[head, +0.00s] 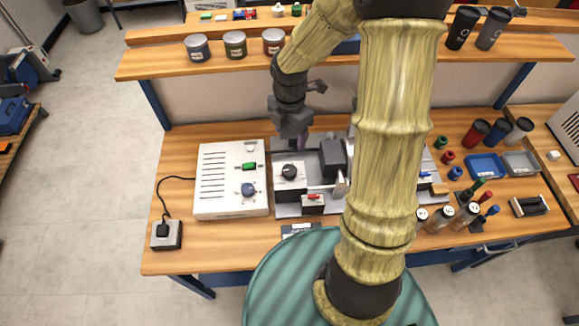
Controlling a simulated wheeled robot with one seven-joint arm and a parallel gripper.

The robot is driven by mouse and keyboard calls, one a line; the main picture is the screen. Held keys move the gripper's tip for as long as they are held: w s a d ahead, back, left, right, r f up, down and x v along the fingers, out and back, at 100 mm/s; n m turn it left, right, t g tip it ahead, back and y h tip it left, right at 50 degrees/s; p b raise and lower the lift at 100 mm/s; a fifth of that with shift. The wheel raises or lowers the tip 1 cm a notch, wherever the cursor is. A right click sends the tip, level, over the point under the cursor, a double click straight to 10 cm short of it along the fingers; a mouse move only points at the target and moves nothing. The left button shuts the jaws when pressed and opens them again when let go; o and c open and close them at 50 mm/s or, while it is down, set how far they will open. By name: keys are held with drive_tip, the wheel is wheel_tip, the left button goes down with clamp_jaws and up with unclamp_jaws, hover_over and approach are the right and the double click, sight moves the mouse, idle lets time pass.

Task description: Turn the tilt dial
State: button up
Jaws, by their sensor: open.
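A black round knob (290,171) sits on a small grey-white block on the machine (290,210) at the middle of the bench. A blue-grey dial (248,189) is on the white control box (212,178) to its left. I cannot read the labels, so I cannot tell which one is the tilt dial. My gripper (298,140) is open, pointing down above and just behind the black knob, apart from it as far as I can see. Its fingertips are small and partly hidden. My arm hides the right part of the machine.
The control box has a green switch (249,167). A red switch (313,197) is at the machine's front. A shelf (160,65) with tins runs behind. Bottles, cups and a blue tray (486,166) crowd the right. The bench's left front is mostly clear.

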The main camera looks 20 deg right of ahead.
sight(290, 170)
drive_tip(key=shift+w+f+n, duration=0.15)
drive_tip(key=shift+w+n, duration=0.1)
drive_tip(key=shift+n, duration=0.35)
drive_tip(key=shift+f, duration=0.1)
wheel_tip(290, 170, down, 17)
drive_tip(key=shift+f+p, duration=0.1)
drive_tip(key=shift+p, duration=0.3)
drive_tip(key=c, duration=1)
